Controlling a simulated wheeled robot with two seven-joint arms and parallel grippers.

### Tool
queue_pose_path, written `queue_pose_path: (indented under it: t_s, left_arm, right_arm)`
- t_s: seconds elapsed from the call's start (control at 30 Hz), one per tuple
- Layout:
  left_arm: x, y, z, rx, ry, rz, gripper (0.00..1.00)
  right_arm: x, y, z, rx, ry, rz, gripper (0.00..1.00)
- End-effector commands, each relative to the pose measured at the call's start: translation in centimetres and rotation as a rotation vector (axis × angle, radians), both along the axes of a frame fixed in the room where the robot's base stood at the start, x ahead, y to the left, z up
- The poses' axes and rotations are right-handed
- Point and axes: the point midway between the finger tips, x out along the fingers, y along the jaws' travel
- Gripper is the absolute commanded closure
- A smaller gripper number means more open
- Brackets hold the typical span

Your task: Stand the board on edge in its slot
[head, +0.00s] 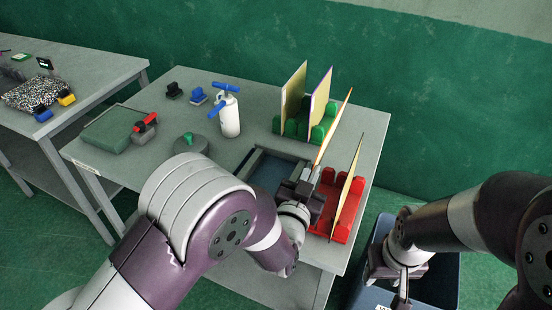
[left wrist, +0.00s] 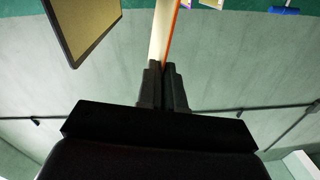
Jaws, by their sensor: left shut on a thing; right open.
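My left gripper (head: 312,180) is shut on a thin pale board with an orange edge (head: 334,128). The board is on edge and tilted in the head view; it also shows between the fingers in the left wrist view (left wrist: 163,35). A red slotted rack (head: 349,225) is just right of this gripper, with another thin board (head: 348,182) standing in it. A green slotted rack (head: 286,127) farther back holds two upright boards (head: 293,90) (head: 319,98). My arm partly hides the red rack. My right gripper (head: 402,290) is open and empty, low at the right.
A blue-floored tray (head: 270,172) lies left of my left gripper. A white bottle with a blue top (head: 229,115), a grey disc with a green knob (head: 190,143) and a green pad (head: 106,130) are on the table. A blue bin (head: 440,293) is below my right arm.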

Motion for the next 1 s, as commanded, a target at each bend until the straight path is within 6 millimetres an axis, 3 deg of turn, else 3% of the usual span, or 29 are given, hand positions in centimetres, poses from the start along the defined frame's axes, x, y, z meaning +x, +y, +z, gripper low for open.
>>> queue_pose_path:
  t_s: [0.03, 0.2, 0.47, 0.8, 1.0]
  left_arm:
    - [-0.7, -1.0, 1.6, -0.063, 0.017, 0.0, 1.0]
    - [-1.9, -2.2, 1.9, -0.173, 0.047, 0.014, 1.0]
    - [-1.9, -2.2, -0.1, -0.178, 0.048, 0.017, 1.0]
    - [-1.9, -2.2, -4.3, -0.177, 0.047, 0.016, 1.0]
    - [-1.9, -2.2, -4.7, -0.177, 0.046, 0.016, 1.0]
  right_arm:
    - [0.0, 0.0, 1.8, 0.0, 0.0, 0.0, 0.54]
    - [0.0, 0.0, 2.3, 0.0, 0.001, 0.0, 0.54]
    - [0.0, 0.0, 0.7, 0.0, 0.001, 0.0, 0.54]
    - [0.0, 0.0, -2.7, 0.0, 0.001, 0.0, 0.54]
    - [0.0, 0.0, -3.0, 0.0, 0.001, 0.0, 0.54]
